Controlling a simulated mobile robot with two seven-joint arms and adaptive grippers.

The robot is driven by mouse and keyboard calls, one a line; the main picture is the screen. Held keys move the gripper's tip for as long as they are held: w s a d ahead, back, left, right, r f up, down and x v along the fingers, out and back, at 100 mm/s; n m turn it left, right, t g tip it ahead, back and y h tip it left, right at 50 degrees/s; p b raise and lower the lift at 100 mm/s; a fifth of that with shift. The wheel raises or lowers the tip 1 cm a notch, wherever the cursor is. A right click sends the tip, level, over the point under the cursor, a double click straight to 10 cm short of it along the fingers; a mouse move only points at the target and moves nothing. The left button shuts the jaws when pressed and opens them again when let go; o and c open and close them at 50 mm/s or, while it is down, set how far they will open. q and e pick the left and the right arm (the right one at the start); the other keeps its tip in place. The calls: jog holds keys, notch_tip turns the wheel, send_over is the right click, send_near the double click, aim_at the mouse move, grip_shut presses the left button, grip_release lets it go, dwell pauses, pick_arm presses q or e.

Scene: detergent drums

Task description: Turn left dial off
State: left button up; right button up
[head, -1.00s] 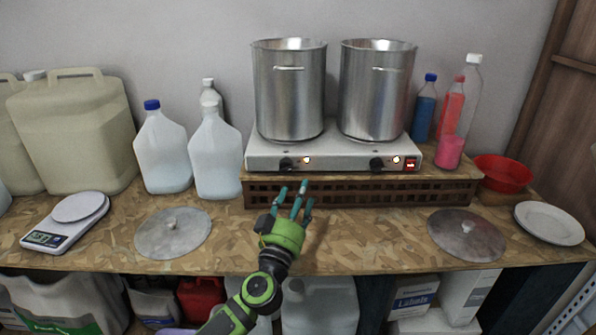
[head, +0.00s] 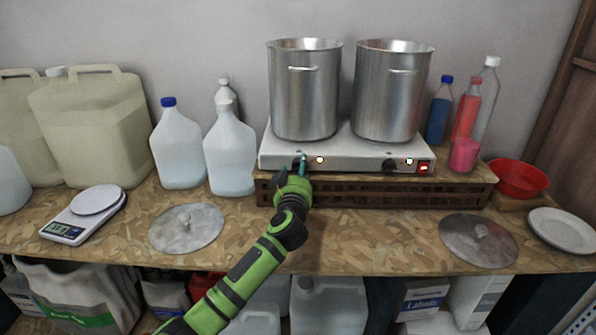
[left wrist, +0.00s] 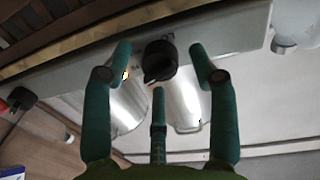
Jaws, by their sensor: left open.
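The hot plate (head: 350,152) has two black dials on its front panel. The left dial (left wrist: 160,60) is between my left gripper's spread fingers in the left wrist view; in the head view the gripper mostly covers it. My left gripper (head: 301,164) is open at the panel, with nothing held. In the left wrist view its fingers are around the dial, with gaps to either side; contact is not visible. The small light (head: 320,160) beside the left dial glows. The right dial (head: 390,166) is clear of the gripper. My right gripper is not in view.
Two steel pots (head: 305,90) (head: 392,92) stand on the hot plate, which rests on a wooden crate (head: 385,195). White jugs (head: 230,150) stand to its left. Metal lids (head: 187,229) (head: 479,241) lie in front.

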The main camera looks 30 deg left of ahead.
pick_arm(q)
jog(key=shift+w, duration=0.1)
jog(key=c, duration=1.1)
jog(key=shift+c, duration=0.2)
jog(key=n+p, duration=0.2)
jog(key=p, duration=0.1)
jog(key=shift+r+n, duration=0.15)
jog(key=shift+n, duration=0.25)
jog(key=shift+f+n+p, duration=0.15)
jog(key=shift+n+p, duration=1)
jog(key=shift+n, duration=1.7)
jog(key=shift+f+n+p, duration=0.1)
jog(key=shift+n+p, duration=1)
jog(key=shift+n, duration=1.75)
